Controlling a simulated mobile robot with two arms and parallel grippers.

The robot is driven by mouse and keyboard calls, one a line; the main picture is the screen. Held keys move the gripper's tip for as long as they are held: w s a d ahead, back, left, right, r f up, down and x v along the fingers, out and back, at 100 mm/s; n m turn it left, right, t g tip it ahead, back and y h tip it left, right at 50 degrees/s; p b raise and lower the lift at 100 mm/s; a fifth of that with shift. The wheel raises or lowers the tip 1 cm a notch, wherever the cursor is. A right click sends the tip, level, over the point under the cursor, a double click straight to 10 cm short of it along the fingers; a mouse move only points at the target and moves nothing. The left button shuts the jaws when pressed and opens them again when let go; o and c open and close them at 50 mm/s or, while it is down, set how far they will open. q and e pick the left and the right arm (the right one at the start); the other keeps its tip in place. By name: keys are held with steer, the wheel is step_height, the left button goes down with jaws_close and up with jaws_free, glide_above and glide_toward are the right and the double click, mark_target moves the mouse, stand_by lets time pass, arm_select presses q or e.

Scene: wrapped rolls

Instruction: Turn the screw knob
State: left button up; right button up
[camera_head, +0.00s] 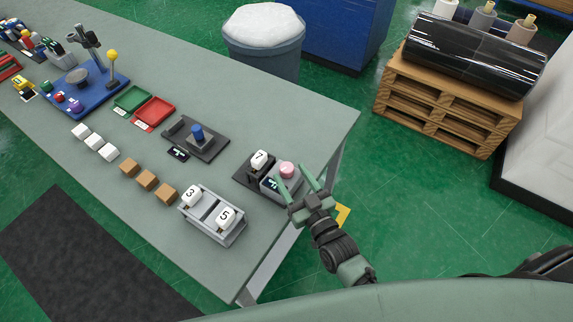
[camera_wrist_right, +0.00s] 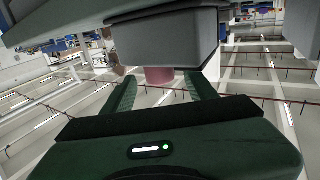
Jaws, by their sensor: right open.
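A pink round knob (camera_head: 287,169) sits on a grey and black fixture (camera_head: 267,183) near the table's right edge. My right gripper (camera_head: 289,173) is open, with its two green fingers pointing at the knob from the table-edge side. In the right wrist view the pink knob (camera_wrist_right: 158,76) shows between the spread fingers (camera_wrist_right: 163,82), below a grey block; I see gaps on both sides of it. How deep the fingers reach around it I cannot tell. My left gripper is not in view.
A white block marked 7 (camera_head: 260,158) stands beside the knob. A grey tray (camera_head: 213,222) holds blocks 3 and 5. A blue knob on a black base (camera_head: 197,134), brown cubes (camera_head: 147,180) and white cubes (camera_head: 94,145) lie further left. Bare tabletop surrounds these.

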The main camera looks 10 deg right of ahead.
mark_target(290, 174)
steer(key=x, duration=0.2)
steer(key=shift+w+a, duration=0.1)
steer(key=shift+w, duration=0.25)
steer(key=shift+w+a, duration=0.1)
steer(key=shift+w, duration=0.2)
jaws_close()
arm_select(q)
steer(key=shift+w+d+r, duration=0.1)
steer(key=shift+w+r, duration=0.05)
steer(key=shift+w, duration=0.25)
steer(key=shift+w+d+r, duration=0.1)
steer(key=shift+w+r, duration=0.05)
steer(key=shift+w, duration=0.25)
arm_select(e)
steer(key=shift+f, duration=0.1)
